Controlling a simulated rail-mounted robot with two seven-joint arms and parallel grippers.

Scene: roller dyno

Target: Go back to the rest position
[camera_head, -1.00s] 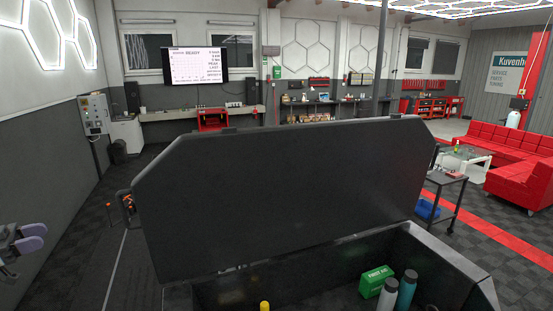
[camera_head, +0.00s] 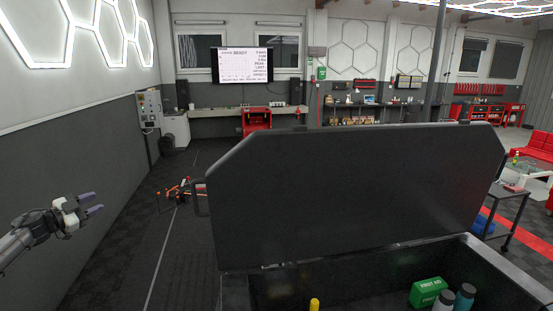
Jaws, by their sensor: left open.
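My left gripper (camera_head: 92,204) is at the left of the head view, open and empty, with its two dark fingers pointing right. It hangs in free air in front of the grey wall, well apart from the black chest. My right gripper is not in view. The black chest stands in front of me with its lid (camera_head: 350,190) raised. Inside it are a green first aid box (camera_head: 428,292), a white bottle (camera_head: 444,301), a teal bottle (camera_head: 465,297) and a yellow-topped item (camera_head: 314,304) at the bottom edge.
A dark cart (camera_head: 509,208) stands right of the chest. Orange and black equipment (camera_head: 178,190) lies beyond the lid's left edge. The floor (camera_head: 190,265) between the left wall and the chest looks clear. A wall screen (camera_head: 242,65), benches and red sofas are farther back.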

